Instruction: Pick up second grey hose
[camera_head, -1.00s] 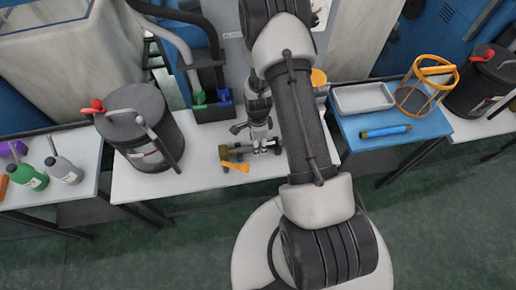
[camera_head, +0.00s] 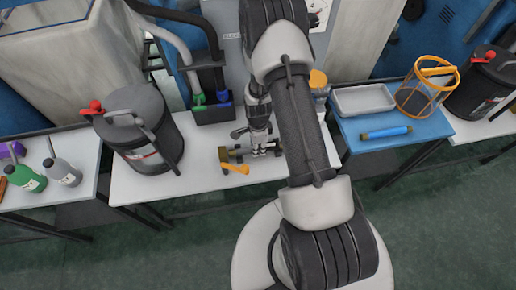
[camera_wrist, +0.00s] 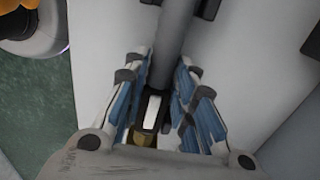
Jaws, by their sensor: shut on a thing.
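My gripper (camera_head: 266,152) is low over the white table, left of my forearm in the head view. In the wrist view, the blue-padded fingers of my gripper (camera_wrist: 170,112) stand on both sides of a dark grey hose (camera_wrist: 175,40) and are shut on it. The hose runs from the top edge down between the fingers. Its lower end is partly hidden. In the head view I cannot make out the held hose. A light grey hose (camera_head: 180,45) with a green end and a dark hose (camera_head: 213,50) with a blue end hang at the back.
A brass-and-dark fitting (camera_head: 229,155) and an orange-handled part (camera_head: 236,168) lie left of my gripper. A dark canister (camera_head: 137,128) stands farther left on the white table (camera_head: 190,185). A blue table (camera_head: 365,150) on the right holds a grey tray (camera_head: 363,99), an orange-framed basket (camera_head: 413,98) and a blue tube (camera_head: 385,132).

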